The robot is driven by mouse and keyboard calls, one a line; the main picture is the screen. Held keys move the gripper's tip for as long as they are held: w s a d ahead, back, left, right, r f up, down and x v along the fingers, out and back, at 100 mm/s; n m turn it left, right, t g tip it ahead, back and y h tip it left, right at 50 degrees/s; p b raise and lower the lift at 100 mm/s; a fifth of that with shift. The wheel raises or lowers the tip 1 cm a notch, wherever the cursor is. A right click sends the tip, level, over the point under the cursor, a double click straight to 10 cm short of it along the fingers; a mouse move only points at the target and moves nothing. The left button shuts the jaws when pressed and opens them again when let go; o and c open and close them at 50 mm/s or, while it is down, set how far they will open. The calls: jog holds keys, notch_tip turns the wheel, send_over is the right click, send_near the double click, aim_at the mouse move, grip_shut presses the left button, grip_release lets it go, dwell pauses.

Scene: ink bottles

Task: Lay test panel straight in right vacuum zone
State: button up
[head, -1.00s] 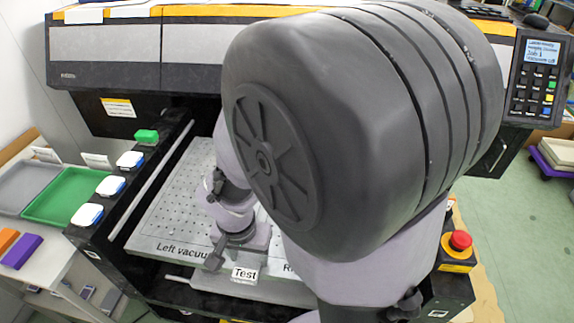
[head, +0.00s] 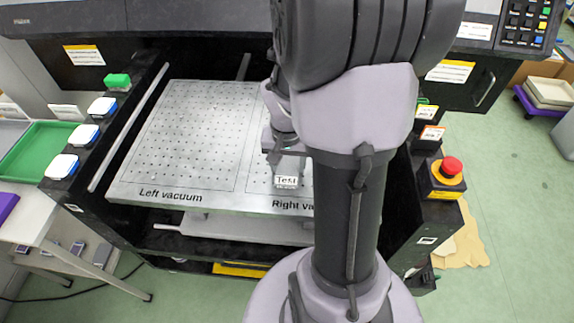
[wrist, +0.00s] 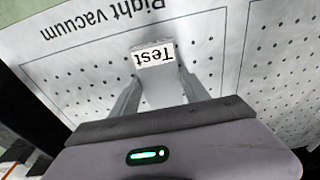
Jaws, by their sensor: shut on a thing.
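The test panel (head: 286,181) is a small pale piece with a white "Test" label. It shows over the right vacuum zone (head: 262,182), behind the "Right vacuum" lettering, beside my arm. In the wrist view the panel (wrist: 153,56) sits between the tips of my gripper (wrist: 155,72), which is shut on it. There its label is upside down, and its edge looks slightly tilted against the zone's outline. I cannot tell whether the panel touches the perforated bed (head: 205,100). My arm hides most of the right zone in the head view.
The left vacuum zone (head: 190,135) is empty. A red stop button (head: 451,166) is at the right. A green tray (head: 40,150) lies far left.

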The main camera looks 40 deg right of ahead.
aim_at(287, 174)
jog(key=shift+f, duration=0.1)
jog(key=o, duration=1.3)
jog(key=shift+o, duration=0.2)
notch_tip(287, 174, up, 12)
jog(key=s+a+p, duration=0.1)
jog(key=p, duration=0.5)
jog(key=s+a+r+n+t+y, duration=0.1)
jog(key=s+a+r+n+t, duration=0.1)
jog(key=a+r, duration=0.4)
jog(key=s+a+r+n+t+y, duration=0.2)
jog(key=a+r, duration=0.4)
jog(key=a, duration=1.1)
jog(key=shift+s+r+n+t, duration=0.15)
jog(key=shift+s+n+t, duration=0.25)
jog(key=shift+s+n, duration=0.55)
